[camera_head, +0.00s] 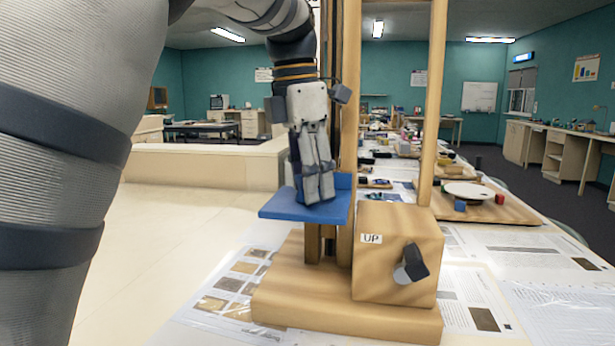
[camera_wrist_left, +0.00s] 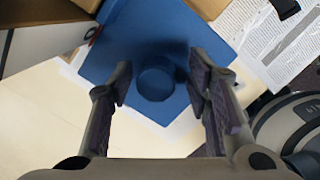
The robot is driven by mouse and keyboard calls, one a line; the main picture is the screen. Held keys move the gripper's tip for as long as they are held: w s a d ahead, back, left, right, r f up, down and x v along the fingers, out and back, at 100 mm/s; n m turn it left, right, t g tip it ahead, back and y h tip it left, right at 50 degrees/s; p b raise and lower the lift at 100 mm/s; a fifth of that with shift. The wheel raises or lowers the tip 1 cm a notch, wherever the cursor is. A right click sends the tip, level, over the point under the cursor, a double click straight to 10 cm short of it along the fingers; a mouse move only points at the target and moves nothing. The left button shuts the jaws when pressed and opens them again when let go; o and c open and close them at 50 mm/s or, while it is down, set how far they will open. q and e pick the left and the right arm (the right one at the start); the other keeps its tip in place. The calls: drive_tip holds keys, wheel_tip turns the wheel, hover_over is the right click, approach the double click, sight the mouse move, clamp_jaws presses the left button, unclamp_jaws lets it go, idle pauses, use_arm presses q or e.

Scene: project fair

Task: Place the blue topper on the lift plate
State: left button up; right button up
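The blue lift plate (camera_head: 280,208) is a flat shelf with a raised back on the wooden lift, and it fills the upper middle of the left wrist view (camera_wrist_left: 118,48). The blue topper (camera_wrist_left: 155,82) is a short round piece that appears to stand on the plate. My left gripper (camera_head: 319,196) points down over the plate. In the left wrist view its fingers (camera_wrist_left: 158,96) are on either side of the topper, with a gap at each side. The gripper is open. The topper is hidden by the fingers in the head view. My right gripper is out of view.
The wooden lift has tall posts (camera_head: 431,100), a base (camera_head: 345,315), and a box marked UP with a grey crank (camera_head: 411,264). Papers (camera_head: 228,290) lie on the white table around it. A board with a white disc (camera_head: 469,191) stands behind to the right.

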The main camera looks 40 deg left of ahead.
use_arm(q)
drive_tip(key=r, duration=0.7)
drive_tip(key=shift+s+a+r, duration=0.25)
drive_tip(key=shift+s+r, duration=0.15)
drive_tip(key=shift+f, duration=0.1)
